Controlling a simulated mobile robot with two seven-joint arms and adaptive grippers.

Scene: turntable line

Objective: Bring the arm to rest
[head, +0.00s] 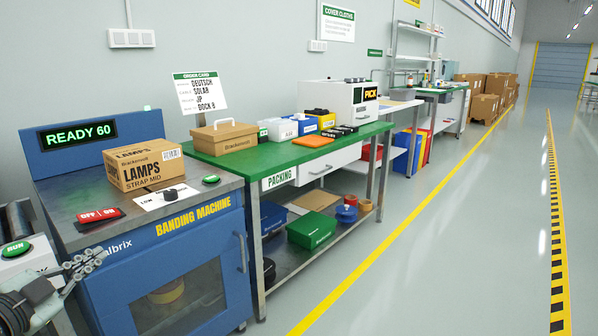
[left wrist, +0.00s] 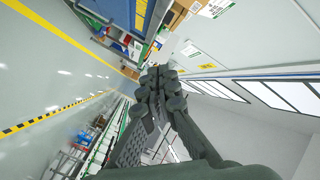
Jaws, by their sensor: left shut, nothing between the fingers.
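My left gripper (head: 88,264) shows at the lower left of the head view, in front of the left side of the blue banding machine (head: 190,265). Its fingers are together with nothing between them. In the left wrist view the closed fingertips (left wrist: 160,78) meet near the middle of the picture, tilted against the room. The gripper appears apart from the carton and the bench things. My right gripper is in neither view.
A Lamps carton (head: 145,167) sits on the banding machine, near a red OFF/ON switch (head: 100,216) and a green button (head: 211,179). A green RUN button (head: 15,249) is close to my left gripper. The green packing table (head: 260,154) stands beyond. The floor (head: 450,220) at right is clear.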

